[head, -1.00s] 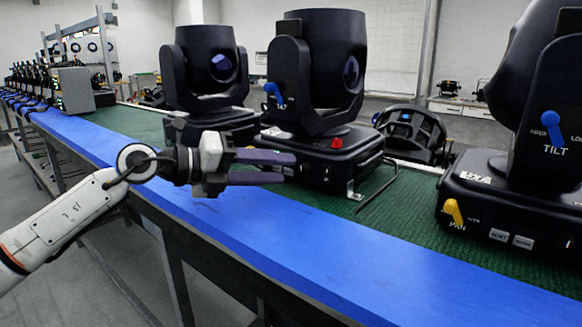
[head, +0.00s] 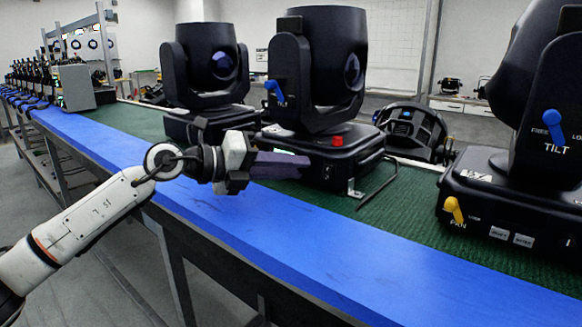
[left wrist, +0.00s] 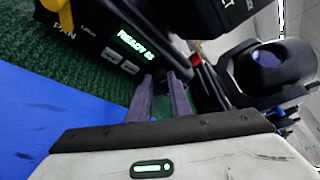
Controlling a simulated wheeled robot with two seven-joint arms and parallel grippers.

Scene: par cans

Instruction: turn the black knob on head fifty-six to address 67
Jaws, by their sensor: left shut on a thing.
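The black moving head in the middle (head: 322,70) stands on the bench, its base front facing my left gripper (head: 303,166). The gripper's purple-grey fingers reach to that front. In the left wrist view the two fingers (left wrist: 160,80) are close together, their tips at the panel beside a green lit display (left wrist: 135,46). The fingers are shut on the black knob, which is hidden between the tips. No head number is readable. My right gripper is not in view.
A second head (head: 207,65) stands to the left and a third (head: 500,200) to the right, with blue and yellow levers. A wire handle (head: 375,187) juts from the middle base. The blue bench edge (head: 330,245) is clear.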

